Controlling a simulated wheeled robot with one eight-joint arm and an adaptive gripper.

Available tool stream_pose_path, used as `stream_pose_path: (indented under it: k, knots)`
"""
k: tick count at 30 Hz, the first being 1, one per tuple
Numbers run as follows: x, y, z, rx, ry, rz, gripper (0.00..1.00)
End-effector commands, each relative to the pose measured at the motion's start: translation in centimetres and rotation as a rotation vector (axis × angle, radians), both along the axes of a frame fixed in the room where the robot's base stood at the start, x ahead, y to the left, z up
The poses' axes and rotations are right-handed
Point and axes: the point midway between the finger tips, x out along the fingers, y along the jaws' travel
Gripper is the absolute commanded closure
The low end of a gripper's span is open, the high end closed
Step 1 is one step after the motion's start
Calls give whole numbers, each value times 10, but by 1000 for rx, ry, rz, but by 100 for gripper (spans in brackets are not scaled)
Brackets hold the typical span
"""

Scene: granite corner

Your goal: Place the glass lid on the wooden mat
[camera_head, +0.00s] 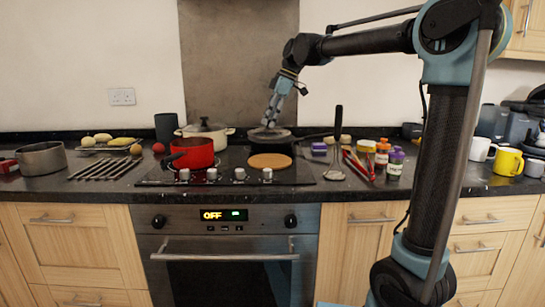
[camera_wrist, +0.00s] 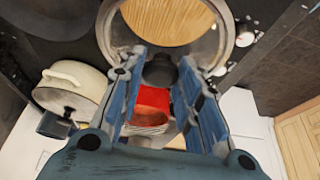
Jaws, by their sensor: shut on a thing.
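The glass lid (camera_wrist: 227,30) has a pale metal rim and a black knob. My gripper (camera_wrist: 163,72) is shut on the knob, with a blue finger on each side. In the head view my gripper (camera_head: 270,121) points down at the lid (camera_head: 266,133), which looks like a thin grey disc over the rear of the hob. The round wooden mat (camera_head: 270,161) lies flat on the hob's front right, nearer the camera than the lid. In the wrist view the mat (camera_wrist: 172,18) shows through the glass. The lid's exact height is hard to tell.
A red pot (camera_head: 193,153) stands left of the mat. A cream lidded pot (camera_head: 207,131) is behind it. A dark pan (camera_head: 312,132) sits near the lid at the back right. Spice jars (camera_head: 382,150) and red-handled utensils (camera_head: 358,164) lie farther right. The mat's top is bare.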

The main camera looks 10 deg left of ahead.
Motion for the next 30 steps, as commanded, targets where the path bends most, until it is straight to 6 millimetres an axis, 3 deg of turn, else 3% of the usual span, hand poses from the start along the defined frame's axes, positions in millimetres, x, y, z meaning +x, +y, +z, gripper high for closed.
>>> stream_pose_path:
  k: [9,17,24,30]
  knots:
    - [-1,1,-47,0,0,1,100]
    - [-1,1,-63,0,0,1,100]
    - [0,1,-94,0,0,1,100]
    - [-1,1,-96,0,0,1,100]
